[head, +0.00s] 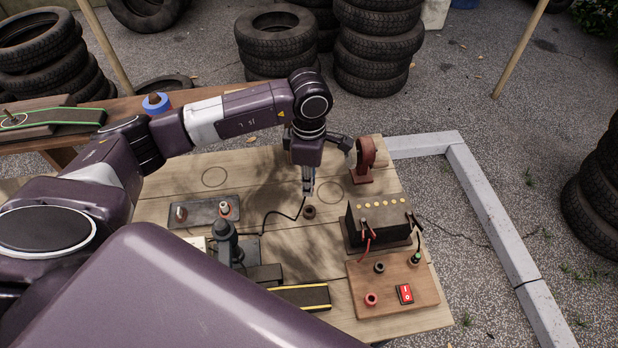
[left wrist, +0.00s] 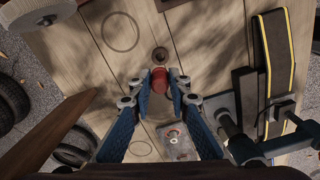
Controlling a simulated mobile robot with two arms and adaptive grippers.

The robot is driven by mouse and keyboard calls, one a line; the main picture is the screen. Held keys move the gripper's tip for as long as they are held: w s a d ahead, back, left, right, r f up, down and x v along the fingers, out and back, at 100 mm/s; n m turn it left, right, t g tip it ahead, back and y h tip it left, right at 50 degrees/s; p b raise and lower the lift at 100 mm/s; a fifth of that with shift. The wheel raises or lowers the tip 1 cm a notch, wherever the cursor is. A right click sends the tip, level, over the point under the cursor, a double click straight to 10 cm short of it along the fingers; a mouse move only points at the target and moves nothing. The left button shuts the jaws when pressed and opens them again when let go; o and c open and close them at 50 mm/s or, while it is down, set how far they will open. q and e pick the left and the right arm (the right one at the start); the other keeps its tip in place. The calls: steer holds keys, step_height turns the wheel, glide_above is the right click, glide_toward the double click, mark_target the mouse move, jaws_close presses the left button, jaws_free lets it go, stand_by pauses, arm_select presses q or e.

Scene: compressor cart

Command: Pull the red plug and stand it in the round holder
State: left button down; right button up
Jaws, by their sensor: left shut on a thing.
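The red plug (left wrist: 160,80) shows in the left wrist view between the blue fingers of my left gripper (left wrist: 160,88), which is shut on it. In the head view, my left gripper (head: 308,188) points down over the wooden table; the plug is mostly hidden there. The round holder (head: 309,212), a small dark ring on the table, lies just below the fingertips in the head view. In the left wrist view the holder (left wrist: 160,55) shows just above the plug; I cannot tell the exact height gap. My right gripper is out of view.
A dark box (head: 380,222) with yellow dots stands right of the holder, behind a board with a red socket (head: 371,299) and red switch (head: 405,293). A red round-topped stand (head: 365,160) is at the back. A plate with posts (head: 203,212) lies left.

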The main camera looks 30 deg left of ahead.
arm_select(q)
steer(key=shift+f, duration=0.5)
steer(key=shift+f+b, duration=1.25)
steer(key=shift+f, duration=0.7)
steer(key=shift+f+b, duration=1.85)
steer(key=shift+f+b, duration=0.55)
steer(key=shift+b, duration=0.5)
steer(key=c, duration=1.2)
jaws_free()
steer(key=shift+c, duration=0.2)
steer(key=shift+r, duration=0.1)
